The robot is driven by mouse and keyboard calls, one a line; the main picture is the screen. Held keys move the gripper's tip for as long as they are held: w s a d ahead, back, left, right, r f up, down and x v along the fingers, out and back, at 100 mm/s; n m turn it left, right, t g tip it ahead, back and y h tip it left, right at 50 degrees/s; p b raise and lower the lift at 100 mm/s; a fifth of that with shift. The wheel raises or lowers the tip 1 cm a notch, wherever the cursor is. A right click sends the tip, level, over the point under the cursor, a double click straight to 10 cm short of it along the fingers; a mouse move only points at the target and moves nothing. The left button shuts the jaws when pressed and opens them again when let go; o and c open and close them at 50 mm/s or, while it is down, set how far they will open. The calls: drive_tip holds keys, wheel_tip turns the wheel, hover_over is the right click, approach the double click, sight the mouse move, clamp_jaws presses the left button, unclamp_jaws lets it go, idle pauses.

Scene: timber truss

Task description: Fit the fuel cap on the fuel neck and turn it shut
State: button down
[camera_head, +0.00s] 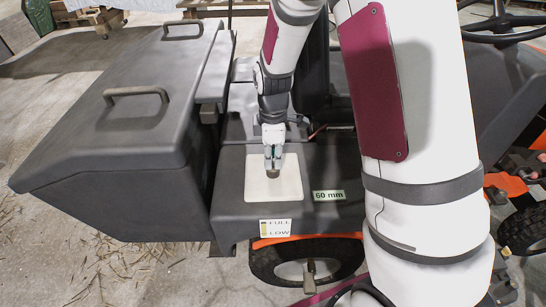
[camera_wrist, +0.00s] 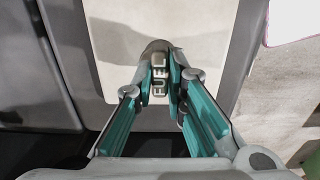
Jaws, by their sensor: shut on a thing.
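My gripper (camera_head: 272,152) points down over a pale square panel (camera_head: 288,188) on the dark grey bodywork. It is shut on the fuel cap (camera_head: 272,173), a small grey-brown round piece at the fingertips. In the wrist view the teal-padded fingers (camera_wrist: 171,78) stand at either side of the cap (camera_wrist: 156,47), and white FUEL lettering shows on its top. The fuel neck is not visible; the cap and fingers may hide it. I cannot tell whether the cap touches a neck or hangs above the panel.
A large dark lidded box (camera_head: 125,130) with two handles stands at the left. A green 60 mm label (camera_head: 328,195) and a FULL/LOW label (camera_head: 275,226) are near the panel. A wheel (camera_head: 305,262) is below. A steering wheel (camera_head: 505,22) is at the upper right.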

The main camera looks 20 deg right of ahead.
drive_tip(key=m+p, duration=0.1)
drive_tip(key=m, duration=0.2)
drive_tip(key=shift+m, duration=1.5)
drive_tip(key=shift+m+p, duration=0.45)
drive_tip(key=shift+m, duration=0.35)
drive_tip(key=m+p, duration=0.1)
drive_tip(key=m, duration=0.3)
drive_tip(key=shift+m, duration=0.4)
